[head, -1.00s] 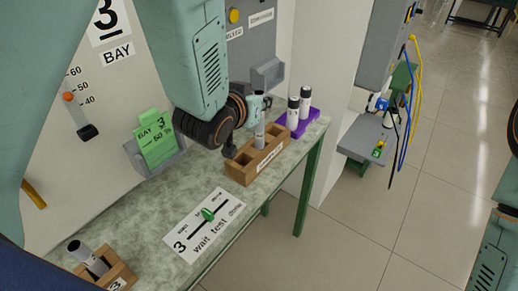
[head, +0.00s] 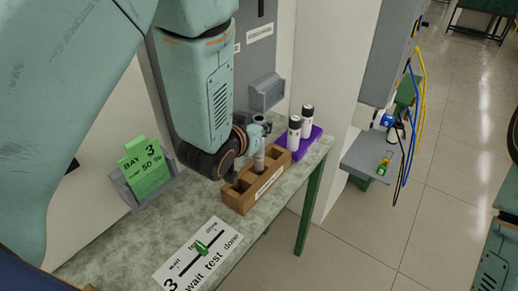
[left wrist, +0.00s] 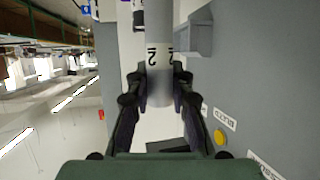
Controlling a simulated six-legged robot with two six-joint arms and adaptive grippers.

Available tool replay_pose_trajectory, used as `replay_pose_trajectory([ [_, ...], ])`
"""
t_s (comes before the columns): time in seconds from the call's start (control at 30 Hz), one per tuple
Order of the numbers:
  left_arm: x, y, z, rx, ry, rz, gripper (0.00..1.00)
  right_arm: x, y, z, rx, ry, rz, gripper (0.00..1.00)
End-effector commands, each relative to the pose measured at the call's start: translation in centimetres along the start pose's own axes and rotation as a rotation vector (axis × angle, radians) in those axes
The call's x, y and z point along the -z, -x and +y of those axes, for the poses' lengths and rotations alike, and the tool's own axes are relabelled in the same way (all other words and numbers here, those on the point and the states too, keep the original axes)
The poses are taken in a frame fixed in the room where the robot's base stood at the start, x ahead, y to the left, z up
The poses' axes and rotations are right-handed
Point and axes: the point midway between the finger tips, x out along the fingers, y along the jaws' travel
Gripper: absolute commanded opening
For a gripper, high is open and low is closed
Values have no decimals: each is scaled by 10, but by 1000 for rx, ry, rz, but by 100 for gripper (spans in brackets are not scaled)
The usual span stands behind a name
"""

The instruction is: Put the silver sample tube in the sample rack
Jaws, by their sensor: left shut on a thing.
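The silver sample tube (head: 260,160) is upright at the wooden sample rack (head: 238,200), over or in one of its compartments; I cannot tell how deep its lower end sits. My left gripper (head: 259,132) is shut on the upper part of the tube, above the rack. In the left wrist view the grey tube (left wrist: 159,60), with a white band marked 2, stands between the two dark fingers of my left gripper (left wrist: 160,78). Other rack compartments nearer the front look empty. My right gripper is not in view.
A purple holder (head: 305,143) with two white, black-topped tubes (head: 294,132) stands just behind the rack. A wait/test/done card with a green slider (head: 201,248) lies in front. A green bay card (head: 146,168) stands at left. The bench's right edge is close.

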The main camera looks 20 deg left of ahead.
Motion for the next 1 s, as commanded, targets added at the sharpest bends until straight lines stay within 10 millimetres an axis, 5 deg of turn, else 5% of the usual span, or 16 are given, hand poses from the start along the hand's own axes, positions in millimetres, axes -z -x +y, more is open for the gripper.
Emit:
replay_pose_trajectory([
  [0.4, -44, -20, -2, 0, 2, -1, 1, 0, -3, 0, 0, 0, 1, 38],
  [0.8, -48, -25, -3, 1, 0, 2, 1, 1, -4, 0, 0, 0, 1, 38],
  [0.83, -49, -25, -3, 1, 0, 1, 22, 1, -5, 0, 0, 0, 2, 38],
  [1.0, -48, -25, -3, 0, 0, 1, 37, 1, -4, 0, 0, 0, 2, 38],
])
